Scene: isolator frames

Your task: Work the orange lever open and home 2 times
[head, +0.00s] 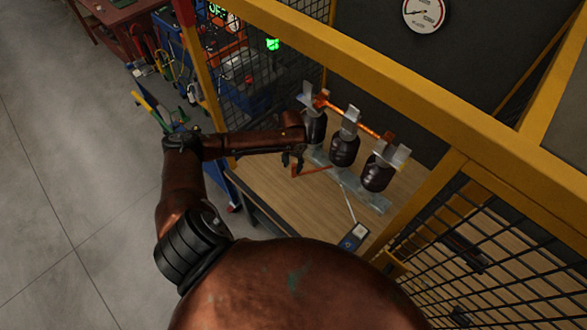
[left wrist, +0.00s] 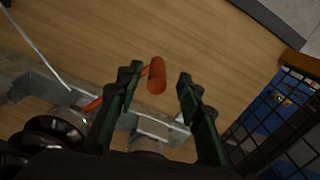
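The orange lever (head: 312,170) sticks out low from the front of the isolator frame, above the wooden table top. In the left wrist view its rounded orange-red handle (left wrist: 156,75) lies between my two finger pads, closer to the left one. My left gripper (head: 292,162) is open around the handle; a gap shows at the right finger (left wrist: 160,88). The isolator has three dark ribbed insulators (head: 345,150) on a grey metal base (head: 350,183), with an orange bar (head: 358,120) across the metal clips on top. My right gripper is not in view.
Yellow posts and black mesh (head: 480,240) enclose the table (head: 265,180). A thin pale rod runs from the base towards a small blue-and-white plate (head: 354,237). A round gauge (head: 425,14) hangs on the back wall. Bare wood lies in front of the isolator.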

